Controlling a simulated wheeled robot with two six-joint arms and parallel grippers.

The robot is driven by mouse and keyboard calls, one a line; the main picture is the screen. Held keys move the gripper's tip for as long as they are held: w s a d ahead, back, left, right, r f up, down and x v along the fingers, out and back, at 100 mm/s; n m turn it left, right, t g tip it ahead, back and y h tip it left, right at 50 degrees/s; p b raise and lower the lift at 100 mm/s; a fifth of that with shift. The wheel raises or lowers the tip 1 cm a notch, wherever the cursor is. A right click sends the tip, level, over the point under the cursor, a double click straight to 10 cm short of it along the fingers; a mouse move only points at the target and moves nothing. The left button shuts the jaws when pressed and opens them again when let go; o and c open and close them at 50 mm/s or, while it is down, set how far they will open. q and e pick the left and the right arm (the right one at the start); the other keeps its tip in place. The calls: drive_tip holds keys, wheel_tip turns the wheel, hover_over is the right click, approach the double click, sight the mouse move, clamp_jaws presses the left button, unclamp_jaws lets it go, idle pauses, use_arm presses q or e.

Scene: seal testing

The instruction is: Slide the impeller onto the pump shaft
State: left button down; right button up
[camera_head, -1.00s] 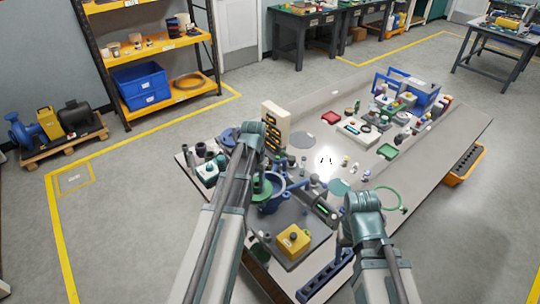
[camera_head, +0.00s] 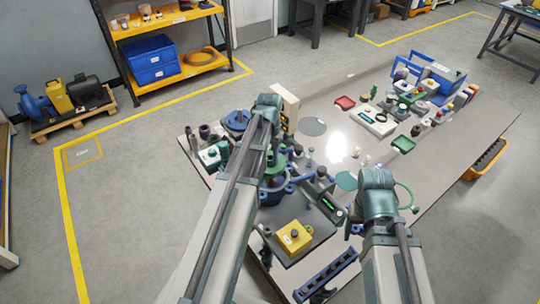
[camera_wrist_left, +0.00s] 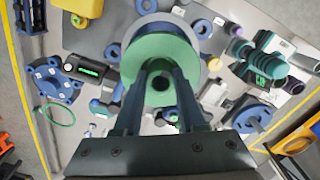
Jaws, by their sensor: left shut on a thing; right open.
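The green impeller (camera_wrist_left: 150,48), a round disc with a dark centre hole, is between the fingers of my left gripper (camera_wrist_left: 162,70) in the left wrist view, and the gripper is shut on it. In the head view the impeller (camera_head: 277,162) is partly covered by my left arm and overlaps the blue pump housing (camera_head: 272,194). A grey round rim shows beyond the impeller in the wrist view. I cannot make out the pump shaft or whether the impeller touches it. My right gripper (camera_head: 352,229) is open, apart from the housing, and partly hidden by its wrist.
A yellow button box (camera_head: 294,237) and a device with a green display (camera_head: 333,208) stand near the housing. A blue slotted rack (camera_head: 327,275) lies at the front edge. A green ring (camera_head: 404,196) lies right.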

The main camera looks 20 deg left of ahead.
use_arm(q)
drive_tip(key=shift+f+b, duration=1.5)
drive_tip(key=shift+f, duration=0.2)
drive_tip(key=shift+f, duration=0.25)
drive_tip(key=shift+f+b, duration=0.55)
drive_tip(key=shift+b, duration=0.25)
drive_tip(key=shift+c, duration=2)
unclamp_jaws()
drive_tip(key=shift+r, duration=0.1)
wheel_tip(320, 180, up, 5)
drive_tip(key=p, duration=0.5)
